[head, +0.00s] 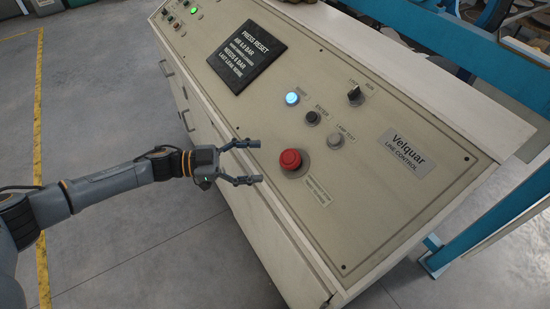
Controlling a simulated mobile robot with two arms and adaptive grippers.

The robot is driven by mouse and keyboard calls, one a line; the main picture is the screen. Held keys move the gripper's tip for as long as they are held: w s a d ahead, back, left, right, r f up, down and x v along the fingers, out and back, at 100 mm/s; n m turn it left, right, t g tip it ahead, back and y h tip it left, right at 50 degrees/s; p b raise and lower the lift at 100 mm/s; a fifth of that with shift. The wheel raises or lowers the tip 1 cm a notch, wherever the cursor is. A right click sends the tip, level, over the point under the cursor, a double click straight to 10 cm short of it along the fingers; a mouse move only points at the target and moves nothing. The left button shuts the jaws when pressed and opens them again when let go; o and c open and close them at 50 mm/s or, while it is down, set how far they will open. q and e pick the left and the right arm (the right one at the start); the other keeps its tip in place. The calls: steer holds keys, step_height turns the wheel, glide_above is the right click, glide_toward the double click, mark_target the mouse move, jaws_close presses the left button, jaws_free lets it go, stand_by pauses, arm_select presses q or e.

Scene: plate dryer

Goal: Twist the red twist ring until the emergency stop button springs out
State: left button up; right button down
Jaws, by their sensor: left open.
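The red emergency stop button with its red twist ring (290,159) sits on a round base on the sloping control panel (390,215), in the middle of the head view. Whether the button is pressed in or out is too small to tell. A small label (317,191) lies below it. My left gripper (255,162) is open and empty, just left of the button by the panel's front edge. Its two fingers point right toward the button, apart from it in the picture. My right gripper is not in view.
A lit blue button (292,98), a black button (312,118), a grey button (334,139) and a key switch (354,93) sit above the red button. A dark display (246,54) reads "PRESS RESET". Blue framing (445,35) stands behind. The floor at left is clear.

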arm_select(q)
steer(key=shift+s+a+r, duration=0.1)
steer(key=shift+s+a, duration=0.05)
steer(key=shift+a, duration=0.65)
steer(key=shift+s+a, duration=0.1)
steer(key=shift+a, duration=0.65)
